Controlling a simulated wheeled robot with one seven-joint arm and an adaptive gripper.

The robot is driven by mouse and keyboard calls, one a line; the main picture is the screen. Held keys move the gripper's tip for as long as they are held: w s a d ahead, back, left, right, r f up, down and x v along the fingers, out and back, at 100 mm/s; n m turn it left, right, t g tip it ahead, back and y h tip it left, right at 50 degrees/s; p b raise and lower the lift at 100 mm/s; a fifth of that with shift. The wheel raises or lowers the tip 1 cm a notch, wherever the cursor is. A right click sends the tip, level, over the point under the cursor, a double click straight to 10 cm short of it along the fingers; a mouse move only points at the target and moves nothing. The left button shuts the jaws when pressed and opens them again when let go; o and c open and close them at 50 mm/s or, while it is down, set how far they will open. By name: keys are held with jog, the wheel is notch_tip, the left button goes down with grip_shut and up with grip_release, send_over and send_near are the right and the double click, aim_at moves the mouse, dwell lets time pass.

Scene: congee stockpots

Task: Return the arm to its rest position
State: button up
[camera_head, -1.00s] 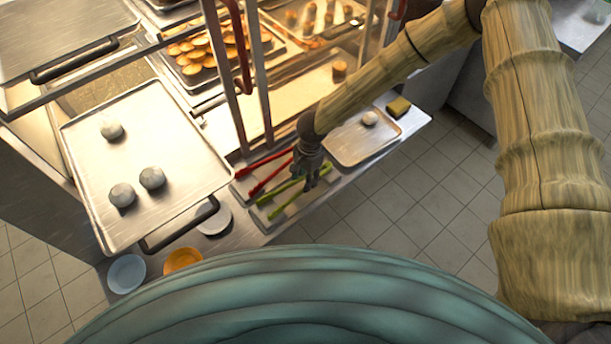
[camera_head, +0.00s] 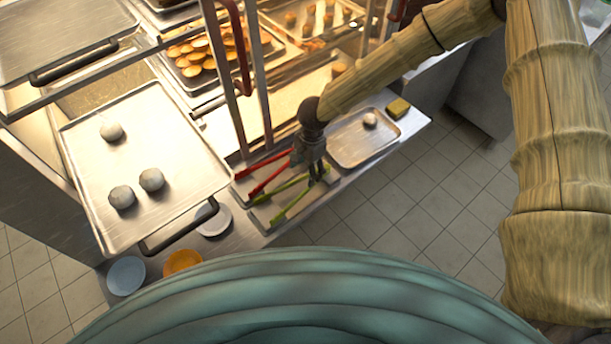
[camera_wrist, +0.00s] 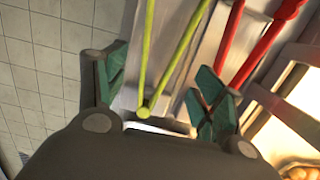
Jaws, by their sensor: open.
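My gripper (camera_head: 318,170) is open and empty in the head view, above the right part of the tray that holds the tongs. In the wrist view, my gripper (camera_wrist: 160,95) has its green-padded fingers spread apart. The green tongs (camera_head: 290,203) lie on the tray below it, partly hidden by the gripper in the head view. The green tongs (camera_wrist: 148,75) also show between the fingers in the wrist view, but I cannot tell the gap in height. The red tongs (camera_head: 266,176) lie beside them, and also show at the right in the wrist view (camera_wrist: 260,50).
A tray (camera_head: 345,148) with one pale ball (camera_head: 370,119) and a yellow sponge (camera_head: 398,107) are to the right. A large tray (camera_head: 165,205) with several grey balls is at the left. Upright metal posts (camera_head: 262,100) stand close behind my gripper. Open floor (camera_head: 400,215) lies in front.

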notch_tip(320, 180, up, 7)
jog(key=shift+w+d, duration=0.25)
jog(key=shift+d, duration=0.1)
jog(key=shift+f, duration=0.1)
